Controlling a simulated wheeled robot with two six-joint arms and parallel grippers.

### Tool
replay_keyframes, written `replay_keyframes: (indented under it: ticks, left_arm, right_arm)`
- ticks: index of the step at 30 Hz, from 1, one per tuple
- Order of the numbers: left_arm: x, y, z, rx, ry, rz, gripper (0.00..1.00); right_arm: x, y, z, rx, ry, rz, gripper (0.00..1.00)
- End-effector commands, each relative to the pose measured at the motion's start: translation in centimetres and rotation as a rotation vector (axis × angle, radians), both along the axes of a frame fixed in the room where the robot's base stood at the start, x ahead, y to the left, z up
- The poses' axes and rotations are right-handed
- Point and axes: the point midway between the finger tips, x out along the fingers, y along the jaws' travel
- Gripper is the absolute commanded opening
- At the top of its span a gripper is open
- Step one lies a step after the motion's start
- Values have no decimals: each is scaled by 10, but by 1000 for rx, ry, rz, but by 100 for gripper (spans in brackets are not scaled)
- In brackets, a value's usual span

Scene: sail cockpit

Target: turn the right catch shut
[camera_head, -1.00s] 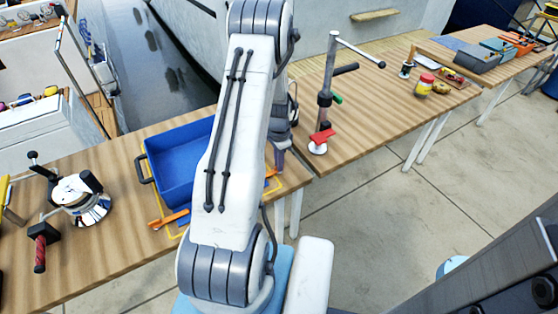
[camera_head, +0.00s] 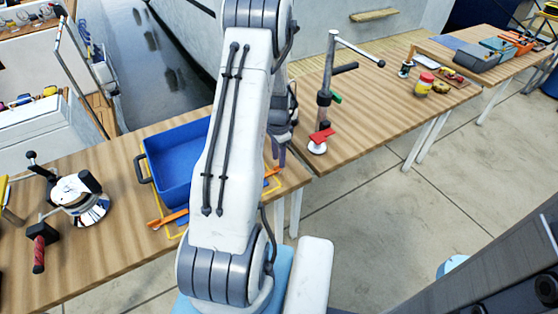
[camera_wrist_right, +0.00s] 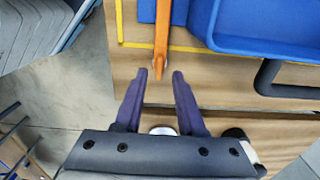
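The blue bin (camera_head: 176,163) sits on the wooden table inside a yellow outline. The right catch is an orange lever (camera_head: 273,173) at the bin's right side, mostly hidden by my arm in the head view. In the right wrist view the orange lever (camera_wrist_right: 161,40) runs down past the yellow line beside the blue bin (camera_wrist_right: 265,42). My right gripper (camera_head: 279,153) is open; in the wrist view its fingertips (camera_wrist_right: 160,75) lie either side of the lever's lower end, with gaps. Their height relative to it is unclear. My left gripper is not in view.
Another orange lever (camera_head: 170,218) lies at the bin's front left. A metal pot-like device (camera_head: 80,200) stands further left. A stand with a red-and-white base (camera_head: 319,141) is right of my gripper. The table's front edge is close by.

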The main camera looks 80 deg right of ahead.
Motion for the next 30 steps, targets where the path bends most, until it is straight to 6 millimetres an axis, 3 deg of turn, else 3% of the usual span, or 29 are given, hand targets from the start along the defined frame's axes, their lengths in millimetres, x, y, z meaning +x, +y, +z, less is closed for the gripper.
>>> replay_keyframes:
  ticks: [6,12,30]
  left_arm:
    - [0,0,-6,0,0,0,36]
    - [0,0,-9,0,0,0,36]
    - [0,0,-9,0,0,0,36]
  right_arm:
    - [0,-1,46,-6,-1,0,39]
    - [0,-1,74,-6,0,0,39]
    - [0,0,83,-3,0,0,39]
